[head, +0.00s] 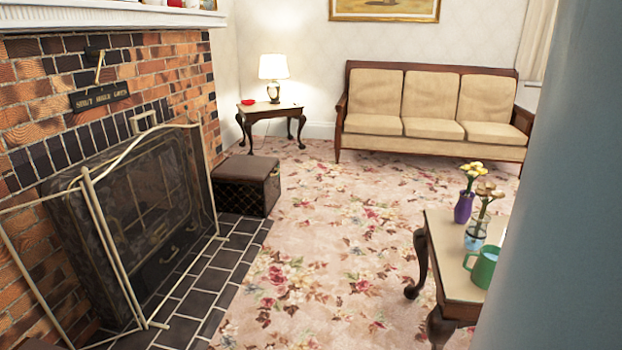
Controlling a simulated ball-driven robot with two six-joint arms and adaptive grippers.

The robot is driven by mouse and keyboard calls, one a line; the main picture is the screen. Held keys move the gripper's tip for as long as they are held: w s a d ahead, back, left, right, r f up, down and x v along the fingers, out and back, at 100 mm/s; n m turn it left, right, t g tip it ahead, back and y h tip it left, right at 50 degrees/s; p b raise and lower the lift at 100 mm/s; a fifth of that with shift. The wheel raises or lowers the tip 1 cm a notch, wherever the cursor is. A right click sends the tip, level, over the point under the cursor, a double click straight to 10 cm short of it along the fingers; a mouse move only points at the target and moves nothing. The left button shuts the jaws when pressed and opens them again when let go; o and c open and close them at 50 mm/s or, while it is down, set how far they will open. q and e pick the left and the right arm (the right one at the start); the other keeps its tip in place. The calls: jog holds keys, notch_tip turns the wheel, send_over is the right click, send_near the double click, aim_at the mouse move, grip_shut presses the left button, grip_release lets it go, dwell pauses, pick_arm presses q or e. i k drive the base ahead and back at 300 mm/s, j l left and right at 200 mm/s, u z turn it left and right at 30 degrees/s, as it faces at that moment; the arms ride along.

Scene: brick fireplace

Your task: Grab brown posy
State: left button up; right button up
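A brown posy (485,203) stands upright in a clear glass vase (476,236) on the small wooden table (452,258) at the right. Behind it a yellow posy (472,174) stands in a purple vase (464,208). A green mug (483,267) stands in front of the glass vase, near the table's right side in the picture. Neither of my grippers shows in the head view.
A large blurred grey-blue surface (560,200) close to the camera hides the right side. The fireplace screen (125,230) stands at the left, with a dark box (245,186) behind it. The floral carpet (320,260) between screen and table is clear. A sofa (432,112) stands at the back.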

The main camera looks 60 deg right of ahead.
aim_at(487, 189)
jog(key=k+z, duration=0.1)
jog(key=z, duration=2.8)
jog(key=i+j, duration=0.55)
jog(key=i+j+z, duration=0.15)
jog(key=i+j, duration=0.45)
jog(key=j, duration=0.15)
